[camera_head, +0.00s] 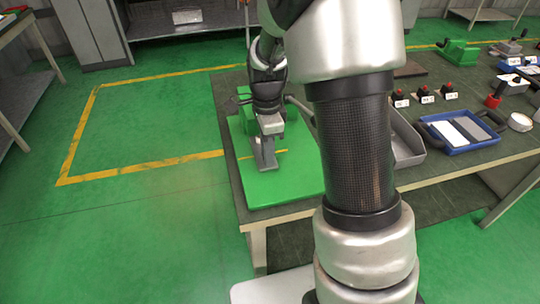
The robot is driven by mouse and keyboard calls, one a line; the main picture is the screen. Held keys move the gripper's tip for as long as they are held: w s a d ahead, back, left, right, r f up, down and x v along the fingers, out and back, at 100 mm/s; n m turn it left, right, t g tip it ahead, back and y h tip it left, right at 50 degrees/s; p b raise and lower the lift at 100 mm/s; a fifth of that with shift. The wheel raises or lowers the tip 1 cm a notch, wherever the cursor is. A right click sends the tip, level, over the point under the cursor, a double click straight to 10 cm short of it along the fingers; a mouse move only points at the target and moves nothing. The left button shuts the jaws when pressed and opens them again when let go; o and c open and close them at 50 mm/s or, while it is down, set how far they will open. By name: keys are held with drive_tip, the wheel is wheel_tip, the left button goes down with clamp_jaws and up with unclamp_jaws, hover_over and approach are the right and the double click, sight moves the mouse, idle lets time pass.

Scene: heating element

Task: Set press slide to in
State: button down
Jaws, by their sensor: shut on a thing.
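My arm reaches over a green press base (290,184) on the near left end of the workbench. My gripper (266,140) is low over this base, shut on a grey piece (266,160) that appears to be the press slide. The grey piece stands on the green plate, near a short yellow line. The fingertips are small, and the wrist hides much of the press behind. How far the slide is in or out cannot be told.
A grey tray (407,146) and a blue tray (437,142) lie to the right on the bench. Several small red-topped items, a white ring (520,122) and a green device (457,52) stand farther right. Open floor lies left of the bench.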

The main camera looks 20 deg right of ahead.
drive_tip(key=shift+w+r, duration=0.15)
drive_tip(key=shift+w, duration=0.15)
drive_tip(key=c, duration=1.6)
unclamp_jaws()
drive_tip(key=shift+w, duration=0.1)
wheel_tip(320, 180, up, 17)
drive_tip(key=p, duration=0.2)
drive_tip(key=shift+r+p, duration=0.15)
drive_tip(key=shift+p, duration=0.15)
